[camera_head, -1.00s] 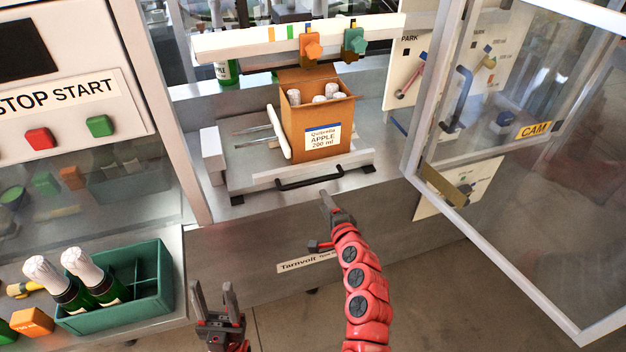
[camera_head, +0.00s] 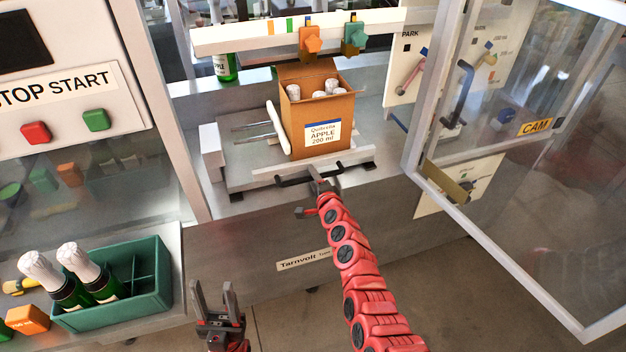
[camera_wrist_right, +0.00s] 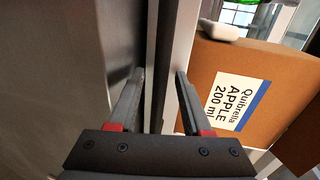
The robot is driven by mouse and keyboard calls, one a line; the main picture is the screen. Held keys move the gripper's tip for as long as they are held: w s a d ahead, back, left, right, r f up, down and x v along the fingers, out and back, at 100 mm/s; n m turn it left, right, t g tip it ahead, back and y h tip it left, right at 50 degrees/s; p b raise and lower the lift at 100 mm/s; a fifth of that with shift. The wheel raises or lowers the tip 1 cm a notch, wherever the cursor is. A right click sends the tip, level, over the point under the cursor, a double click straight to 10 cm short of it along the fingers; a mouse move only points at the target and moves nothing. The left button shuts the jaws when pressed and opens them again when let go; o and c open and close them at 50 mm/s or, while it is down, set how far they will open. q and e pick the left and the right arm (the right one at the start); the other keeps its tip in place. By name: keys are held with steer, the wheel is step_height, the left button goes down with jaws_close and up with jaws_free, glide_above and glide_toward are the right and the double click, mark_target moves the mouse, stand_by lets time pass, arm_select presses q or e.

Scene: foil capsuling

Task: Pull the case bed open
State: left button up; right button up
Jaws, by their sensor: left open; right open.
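The case bed (camera_head: 243,165) is a flat metal slide in the machine's open bay, with a black bar handle (camera_head: 292,182) along its front edge. An open cardboard case (camera_head: 309,140) labelled Quibrella Apple stands on it, holding several white-topped bottles. My right gripper (camera_head: 318,178) is at the handle's right part. In the right wrist view its open fingers (camera_wrist_right: 160,75) sit on either side of a dark and pale bar; whether they touch it cannot be told. My left gripper (camera_head: 213,290) is open and empty, low beside the green crate.
A green crate (camera_head: 152,288) with two foil-topped bottles stands on the left bench. A clear framed door (camera_head: 440,185) hangs open at the right. Orange and green knobs (camera_head: 311,40) sit on a rail above the case. The floor before the bay is clear.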

jaws_close()
stand_by(1.5)
